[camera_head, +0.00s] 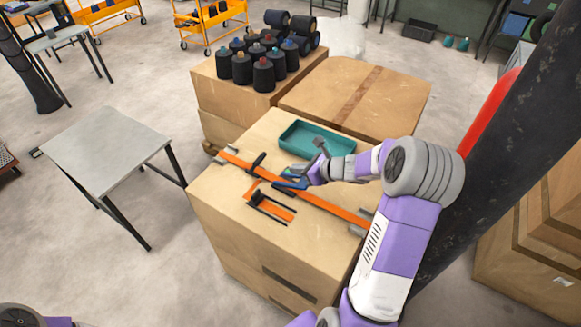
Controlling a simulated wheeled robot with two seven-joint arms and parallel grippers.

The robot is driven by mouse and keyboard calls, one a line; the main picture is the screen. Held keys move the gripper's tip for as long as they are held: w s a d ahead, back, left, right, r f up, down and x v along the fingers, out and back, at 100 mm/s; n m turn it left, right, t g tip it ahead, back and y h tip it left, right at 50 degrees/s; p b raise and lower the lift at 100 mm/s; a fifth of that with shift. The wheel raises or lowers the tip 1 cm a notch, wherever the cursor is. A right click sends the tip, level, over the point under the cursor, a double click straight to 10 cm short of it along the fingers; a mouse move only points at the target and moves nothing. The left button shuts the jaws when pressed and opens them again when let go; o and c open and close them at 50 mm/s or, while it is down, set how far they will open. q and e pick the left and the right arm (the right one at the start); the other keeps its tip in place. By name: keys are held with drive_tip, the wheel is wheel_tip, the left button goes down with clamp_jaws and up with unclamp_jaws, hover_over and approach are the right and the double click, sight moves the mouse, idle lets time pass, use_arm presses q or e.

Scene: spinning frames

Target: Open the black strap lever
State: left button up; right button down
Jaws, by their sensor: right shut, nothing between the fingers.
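An orange strap (330,205) runs diagonally across the top of a large cardboard box (225,200), with grey metal ends at both sides. A small black part (257,162) sits across the strap at its upper left. A black buckle piece (256,198) with thin black bars and a short orange band lies in front of the strap. I cannot tell for sure which black part is the lever. My right gripper (283,181) is shut and empty, low over the middle of the strap, right of both black parts. Contact is unclear. My left gripper is out of view.
A teal tray (283,138) stands on the box behind my right gripper. Behind are more cardboard boxes (390,92), one carrying several black spools (264,76). A grey table (95,150) stands to the left. A dark column (490,150) rises at the right.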

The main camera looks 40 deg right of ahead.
sight(257, 163)
drive_tip(key=b+x, duration=0.1)
drive_tip(key=x, duration=0.6)
drive_tip(key=shift+w+a+f+b, duration=0.15)
drive_tip(key=shift+w+f+b, duration=0.05)
drive_tip(key=shift+f+b, duration=0.15)
drive_tip(key=w, duration=0.1)
drive_tip(key=w+a, duration=0.1)
drive_tip(key=w, duration=0.1)
drive_tip(key=shift+w+a+r, duration=0.1)
drive_tip(key=shift+a+r, duration=0.1)
drive_tip(key=shift+r, duration=0.2)
drive_tip(key=shift+w+a+r, duration=0.1)
drive_tip(key=shift+w+a, duration=0.05)
drive_tip(key=shift+w, duration=0.3)
